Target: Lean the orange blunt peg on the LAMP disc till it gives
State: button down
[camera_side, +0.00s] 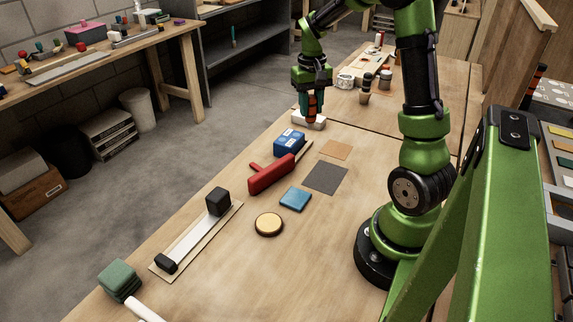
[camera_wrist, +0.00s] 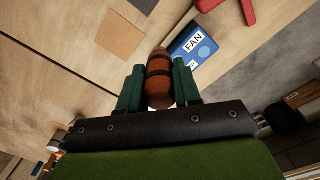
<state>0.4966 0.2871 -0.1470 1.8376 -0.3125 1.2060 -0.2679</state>
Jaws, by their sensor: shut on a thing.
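My gripper (camera_side: 311,98) is shut on the orange peg with black bands (camera_wrist: 159,82), which sits between the teal fingers in the wrist view. In the side view the peg (camera_side: 313,106) points down, just above or against a white box (camera_side: 309,122); I cannot tell whether they touch. No LAMP label is readable in either view. The white box's top is largely hidden by my gripper. A blue box (camera_side: 289,142) stands next to it, nearer the side camera; in the wrist view this blue box (camera_wrist: 191,46) reads FAN and bears a pale disc.
A red tool (camera_side: 271,176), a dark grey square (camera_side: 325,178), a tan square (camera_side: 335,150), a light blue block (camera_side: 295,199) and a round yellow-topped piece (camera_side: 268,224) lie on the table. Cups (camera_side: 366,83) stand farther back.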

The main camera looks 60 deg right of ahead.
jog(key=shift+m, duration=0.4)
jog(key=w+r, duration=0.2)
jog(key=w, duration=0.1)
jog(key=w+r, duration=0.1)
jog(key=shift+w+d+r, duration=0.25)
jog(key=shift+d+r, duration=0.1)
send_over(296, 135)
jog(key=shift+f, duration=3.5)
jog(key=shift+f, duration=0.6)
notch_tip(296, 135, up, 7)
jog(key=shift+a, duration=0.1)
